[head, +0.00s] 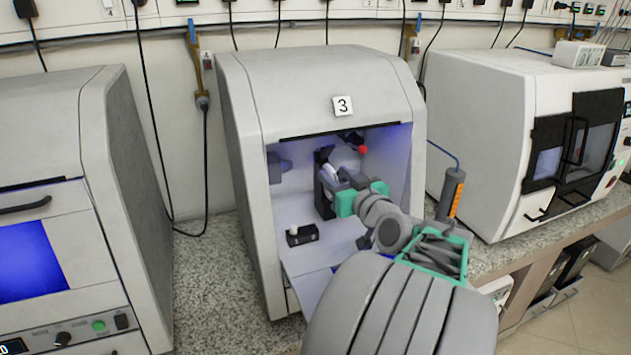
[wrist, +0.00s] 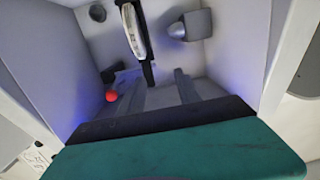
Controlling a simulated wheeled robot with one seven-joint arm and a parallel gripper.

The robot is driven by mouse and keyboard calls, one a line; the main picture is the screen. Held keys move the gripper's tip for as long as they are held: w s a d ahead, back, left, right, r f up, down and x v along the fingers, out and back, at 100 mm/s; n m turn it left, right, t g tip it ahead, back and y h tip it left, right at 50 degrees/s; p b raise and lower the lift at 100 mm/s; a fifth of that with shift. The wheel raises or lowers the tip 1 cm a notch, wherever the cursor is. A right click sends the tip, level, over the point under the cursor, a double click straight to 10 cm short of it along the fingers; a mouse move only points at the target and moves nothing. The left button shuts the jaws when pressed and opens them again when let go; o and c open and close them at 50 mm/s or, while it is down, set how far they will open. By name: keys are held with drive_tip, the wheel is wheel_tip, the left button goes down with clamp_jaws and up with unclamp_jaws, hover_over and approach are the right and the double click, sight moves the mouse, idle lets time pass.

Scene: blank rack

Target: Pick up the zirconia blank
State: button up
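The zirconia blank (wrist: 134,32) appears in the wrist view as a white disc seen nearly edge-on, with small dark marks on its rim. It stands upright against a dark holder (wrist: 148,72) inside the open milling machine marked 3 (head: 240,120). In the head view, a pale round shape behind my gripper seems to be the blank, partly hidden. My gripper (head: 340,184) reaches into the machine's chamber, close to the holder. In the wrist view, its teal and dark body fills the bottom.
A red knob (head: 363,150) sits inside the chamber, near the blank. The chamber walls are close around my arm. Other machines stand at left (head: 100,150) and right (head: 500,120).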

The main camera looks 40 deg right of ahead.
wheel_tip(320, 180, down, 7)
drive_tip(key=d, duration=0.2)
drive_tip(key=shift+m+t+h, duration=0.3)
drive_tip(key=shift+t+h, duration=0.1)
drive_tip(key=p+x, duration=0.1)
drive_tip(key=x, duration=0.3)
drive_tip(key=p+x, duration=0.1)
drive_tip(key=x, duration=0.1)
drive_tip(key=shift+s+d+r+p, duration=0.1)
drive_tip(key=shift+d+r+p, duration=0.15)
drive_tip(key=shift+p, duration=0.1)
drive_tip(key=shift+w+d+f, duration=0.15)
drive_tip(key=shift+w, duration=0.15)
drive_tip(key=shift+c, duration=0.4)
clamp_jaws()
